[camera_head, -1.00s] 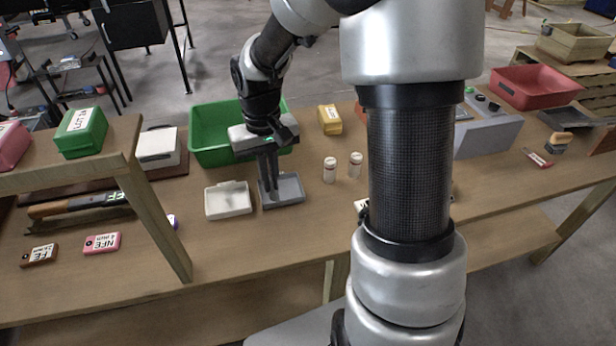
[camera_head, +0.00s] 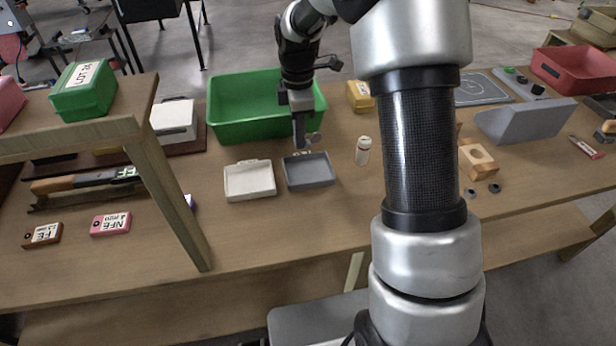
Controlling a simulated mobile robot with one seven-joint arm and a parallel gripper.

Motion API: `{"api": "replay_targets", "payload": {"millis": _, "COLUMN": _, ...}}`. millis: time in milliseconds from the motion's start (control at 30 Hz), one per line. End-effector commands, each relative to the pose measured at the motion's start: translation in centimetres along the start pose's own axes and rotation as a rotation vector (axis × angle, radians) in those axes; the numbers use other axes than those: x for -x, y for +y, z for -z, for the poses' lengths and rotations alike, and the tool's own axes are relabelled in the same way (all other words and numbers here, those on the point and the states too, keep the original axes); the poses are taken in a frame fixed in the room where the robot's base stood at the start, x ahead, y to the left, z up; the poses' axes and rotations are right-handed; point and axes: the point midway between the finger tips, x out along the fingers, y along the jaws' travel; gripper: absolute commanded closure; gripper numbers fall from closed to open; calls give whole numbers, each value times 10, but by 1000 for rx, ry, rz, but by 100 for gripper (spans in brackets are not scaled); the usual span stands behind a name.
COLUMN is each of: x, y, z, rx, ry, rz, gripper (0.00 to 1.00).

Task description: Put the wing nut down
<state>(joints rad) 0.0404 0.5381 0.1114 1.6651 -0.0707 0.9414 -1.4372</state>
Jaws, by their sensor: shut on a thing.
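My gripper (camera_head: 301,146) points down at the back edge of the small grey tray (camera_head: 309,174), in front of the green bin. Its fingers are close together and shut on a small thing. A small greyish piece (camera_head: 314,138) shows beside the fingertips. I take it for the wing nut, but it is too small to make out clearly. The grey tray's visible floor looks empty. I cannot tell whether the fingertips touch its rim.
A white tray (camera_head: 249,180) sits left of the grey one. The green bin (camera_head: 262,124) stands behind. A white bottle (camera_head: 363,151) stands to the right, near my arm. A wooden shelf (camera_head: 140,125) with a green box (camera_head: 84,88) rises at left.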

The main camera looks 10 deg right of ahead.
Motion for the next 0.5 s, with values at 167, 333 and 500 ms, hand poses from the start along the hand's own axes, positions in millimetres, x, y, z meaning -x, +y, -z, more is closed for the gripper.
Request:
{"api": "replay_targets", "payload": {"millis": 167, "x": -25, "y": 1, "z": 1, "rx": 39, "ry": -2, "rz": 4, "gripper": 100}}
{"api": "replay_targets", "payload": {"millis": 333, "x": -54, "y": 1, "z": 0, "rx": 38, "ry": -2, "rz": 3, "gripper": 100}}
{"api": "replay_targets", "payload": {"millis": 500, "x": -67, "y": 2, "z": 0, "rx": 36, "ry": -1, "rz": 1, "gripper": 100}}
